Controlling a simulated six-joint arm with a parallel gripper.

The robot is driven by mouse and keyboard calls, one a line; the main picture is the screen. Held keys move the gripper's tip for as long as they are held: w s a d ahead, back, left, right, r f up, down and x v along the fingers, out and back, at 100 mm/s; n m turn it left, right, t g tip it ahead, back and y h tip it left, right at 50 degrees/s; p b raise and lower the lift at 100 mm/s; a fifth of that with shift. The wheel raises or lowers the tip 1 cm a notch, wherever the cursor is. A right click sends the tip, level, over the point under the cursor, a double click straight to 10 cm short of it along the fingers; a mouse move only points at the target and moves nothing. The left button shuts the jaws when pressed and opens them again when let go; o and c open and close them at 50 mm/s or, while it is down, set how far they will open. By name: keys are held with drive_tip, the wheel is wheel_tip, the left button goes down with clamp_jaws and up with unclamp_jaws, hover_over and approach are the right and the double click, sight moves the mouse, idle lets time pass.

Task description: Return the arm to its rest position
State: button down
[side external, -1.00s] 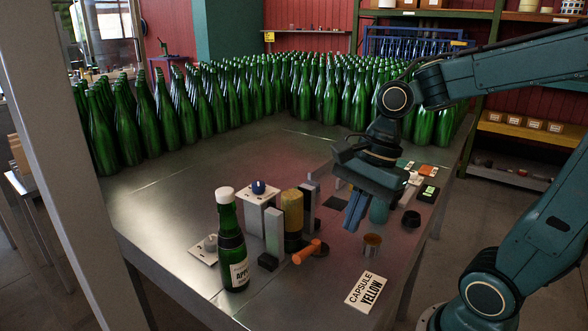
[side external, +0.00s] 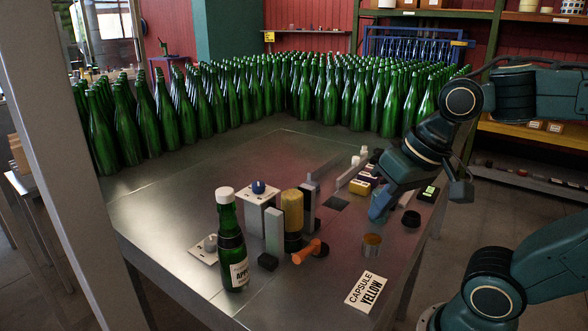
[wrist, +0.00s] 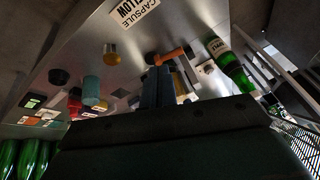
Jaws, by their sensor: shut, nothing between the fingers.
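My gripper (side external: 379,207) is shut and empty, its blue fingers pointing down and left over the right part of the bench. The blue fingers (wrist: 158,88) show pressed together in the wrist view. A green bottle (side external: 232,245) with a white top stands upright at the front left of the work area, well apart from my gripper. It also shows in the wrist view (wrist: 232,68). A white card (side external: 367,292) reading "CAPSULE YELLOW" lies near the front edge.
A yellow cylinder (side external: 292,210), grey blocks (side external: 274,232), an orange-handled tool (side external: 306,252) and a small tin (side external: 371,245) stand mid-bench. Many green bottles (side external: 200,105) fill the back. A grey post (side external: 60,170) crosses the left. The bench's left-middle (side external: 165,190) is clear.

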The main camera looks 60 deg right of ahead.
drive_tip(key=n, duration=0.2)
drive_tip(key=s+n, duration=0.1)
drive_tip(key=n, duration=0.1)
drive_tip(key=shift+s+d+r+t, duration=0.1)
drive_tip(key=shift+d+r+t, duration=0.25)
drive_tip(key=shift+d+t, duration=0.05)
idle(0.8)
